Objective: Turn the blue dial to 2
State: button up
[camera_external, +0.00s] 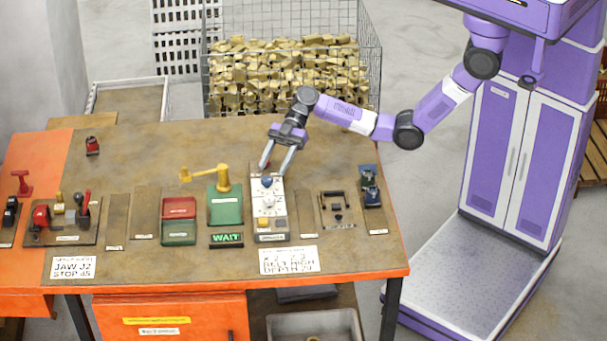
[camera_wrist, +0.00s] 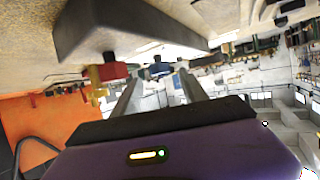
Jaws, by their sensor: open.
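The blue dial (camera_external: 267,182) sits at the top of a pale control panel (camera_external: 282,224) on the workbench. The mark it points to is too small to read. A white dial (camera_external: 268,201) is below it on the same panel. My gripper (camera_external: 273,172) is open, with its two fingers spread just above and behind the blue dial. In the wrist view, a blue piece that looks like the dial (camera_wrist: 158,70) shows between the fingertips of my gripper (camera_wrist: 158,77). I cannot tell whether the fingers touch it.
A green box with a yellow lever (camera_external: 222,180), red and green boxes (camera_external: 179,208) and a lit WAIT sign (camera_external: 227,239) stand left of the panel. A small lever plate (camera_external: 337,214) is to its right. Printed cards (camera_external: 289,260) lie in front. A wire cage of brass parts (camera_external: 285,75) stands behind.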

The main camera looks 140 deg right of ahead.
aim_at(268, 177)
jog(key=shift+x, duration=1.95)
grip_shut()
